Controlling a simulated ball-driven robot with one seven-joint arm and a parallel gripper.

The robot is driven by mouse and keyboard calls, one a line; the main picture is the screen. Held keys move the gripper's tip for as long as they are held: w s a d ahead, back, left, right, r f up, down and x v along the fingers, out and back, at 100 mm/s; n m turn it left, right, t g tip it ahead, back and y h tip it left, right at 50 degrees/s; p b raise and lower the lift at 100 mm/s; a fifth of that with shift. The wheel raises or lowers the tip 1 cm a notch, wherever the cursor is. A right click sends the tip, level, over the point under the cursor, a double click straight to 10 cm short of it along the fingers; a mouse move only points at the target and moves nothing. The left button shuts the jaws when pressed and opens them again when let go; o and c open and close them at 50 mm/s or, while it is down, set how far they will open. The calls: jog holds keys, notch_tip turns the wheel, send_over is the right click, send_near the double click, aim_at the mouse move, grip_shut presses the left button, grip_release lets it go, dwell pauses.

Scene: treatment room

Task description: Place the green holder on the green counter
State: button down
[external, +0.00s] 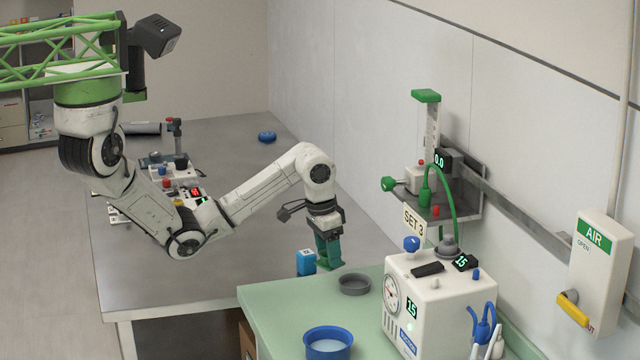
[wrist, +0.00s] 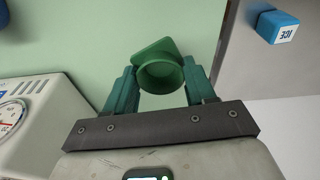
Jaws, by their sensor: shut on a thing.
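The green holder (wrist: 160,72) is a small green piece with a round cup and a pointed corner. In the wrist view it sits between the two teal fingers of my gripper (wrist: 162,88), which is shut on it. In the external view my gripper (external: 327,258) points down near the back left edge of the green counter (external: 290,300), and its fingers mostly hide the holder. The pale green counter (wrist: 90,45) lies behind the holder in the wrist view. I cannot tell the exact height of the holder above it.
A blue ICE block (external: 306,262) stands near my gripper, and also shows in the wrist view (wrist: 265,24). A grey dish (external: 354,290), a blue bowl (external: 328,345) and a white machine with a gauge (external: 425,300) stand on the counter. The grey table (external: 240,155) adjoins it.

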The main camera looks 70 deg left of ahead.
jog(key=s+d+m+b, duration=0.2)
jog(key=s+d+m, duration=0.15)
jog(key=d, duration=0.85)
jog(key=s+a+r+m+b, duration=0.1)
jog(key=s+a+r+b, duration=0.1)
jog(key=s, duration=0.5)
jog(key=s+a+r+b, duration=0.3)
jog(key=s+a+b, duration=0.2)
jog(key=s+b, duration=0.2)
jog(key=shift+a+r+m+h, duration=0.15)
jog(key=shift+r+m+h, duration=0.15)
jog(key=shift+m+h, duration=0.1)
jog(key=w+f, duration=0.3)
jog(key=w, duration=0.1)
jog(key=w+f, duration=0.3)
jog(key=w, duration=0.1)
jog(key=w+a+f, duration=0.1)
jog(key=w+f, duration=0.2)
jog(key=w, duration=0.2)
jog(key=shift+w+f+b, duration=0.1)
jog(key=shift+f+b, duration=0.1)
jog(key=shift+b, duration=0.15)
jog(key=f, duration=0.3)
jog(key=shift+w, duration=0.3)
jog(key=shift+f, duration=0.35)
